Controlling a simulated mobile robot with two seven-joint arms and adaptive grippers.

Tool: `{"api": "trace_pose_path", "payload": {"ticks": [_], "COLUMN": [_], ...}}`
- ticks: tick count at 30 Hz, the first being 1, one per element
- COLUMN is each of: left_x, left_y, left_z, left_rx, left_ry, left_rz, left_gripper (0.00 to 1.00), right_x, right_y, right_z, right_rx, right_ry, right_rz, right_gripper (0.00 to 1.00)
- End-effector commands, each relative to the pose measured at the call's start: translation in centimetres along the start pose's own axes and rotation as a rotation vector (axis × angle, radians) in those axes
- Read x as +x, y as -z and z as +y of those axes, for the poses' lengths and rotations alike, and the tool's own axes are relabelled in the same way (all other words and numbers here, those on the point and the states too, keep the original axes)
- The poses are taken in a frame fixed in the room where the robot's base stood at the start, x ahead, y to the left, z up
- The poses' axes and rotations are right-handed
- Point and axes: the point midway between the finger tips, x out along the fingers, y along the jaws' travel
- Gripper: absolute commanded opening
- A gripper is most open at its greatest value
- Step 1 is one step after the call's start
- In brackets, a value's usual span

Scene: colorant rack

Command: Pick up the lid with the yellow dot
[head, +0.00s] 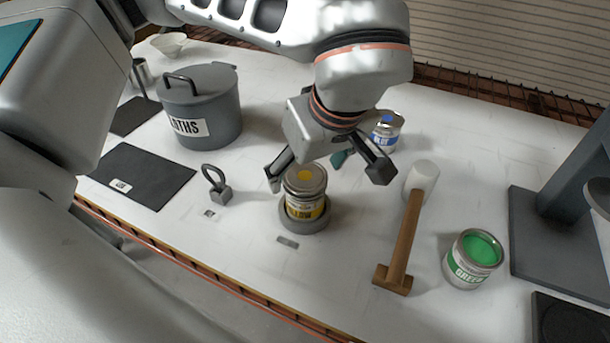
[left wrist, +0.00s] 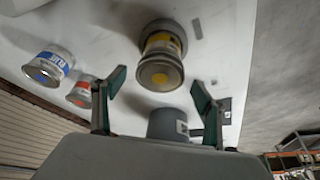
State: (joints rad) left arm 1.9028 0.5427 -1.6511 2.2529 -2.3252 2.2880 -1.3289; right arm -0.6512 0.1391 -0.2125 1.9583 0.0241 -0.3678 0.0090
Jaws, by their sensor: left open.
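The lid with the yellow dot (head: 305,177) sits on top of the yellow paint can (head: 304,206), which stands upright in a round grey holder (head: 292,222). In the left wrist view the lid (left wrist: 160,73) faces the camera between and beyond the fingers. My left gripper (head: 327,178) is open and empty, with one finger just left of the lid and the other well to its right, above the table. It also shows in the left wrist view (left wrist: 157,86). My right gripper is not in view.
A blue can (head: 387,131) stands behind the gripper. A grey lidded pot (head: 205,110), a dark mat (head: 143,177) and a ring-handled tool (head: 217,186) are at left.

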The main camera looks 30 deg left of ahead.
Motion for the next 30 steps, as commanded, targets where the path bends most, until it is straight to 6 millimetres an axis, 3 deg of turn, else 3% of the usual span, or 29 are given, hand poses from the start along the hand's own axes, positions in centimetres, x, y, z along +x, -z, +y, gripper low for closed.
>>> {"api": "trace_pose_path", "payload": {"ticks": [9,13,24,30], "left_x": [0.6,0.6,0.4,-2.0], "left_y": [0.0,0.0,0.1,1.1], "left_z": [0.0,0.0,0.0,0.1], "left_rx": [0.000,0.000,-0.001,-0.005], "left_ry": [-0.001,-0.001,-0.001,-0.005], "left_rz": [0.000,0.000,0.000,0.003], "left_gripper": [0.72,0.45,0.45,0.45], "right_x": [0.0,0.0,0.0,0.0], "right_y": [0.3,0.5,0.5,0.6], "right_z": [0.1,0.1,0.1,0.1], "right_rx": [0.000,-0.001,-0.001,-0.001], "right_ry": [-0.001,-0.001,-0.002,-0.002], "right_rz": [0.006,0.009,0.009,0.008], "right_gripper": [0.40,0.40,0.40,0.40]}}
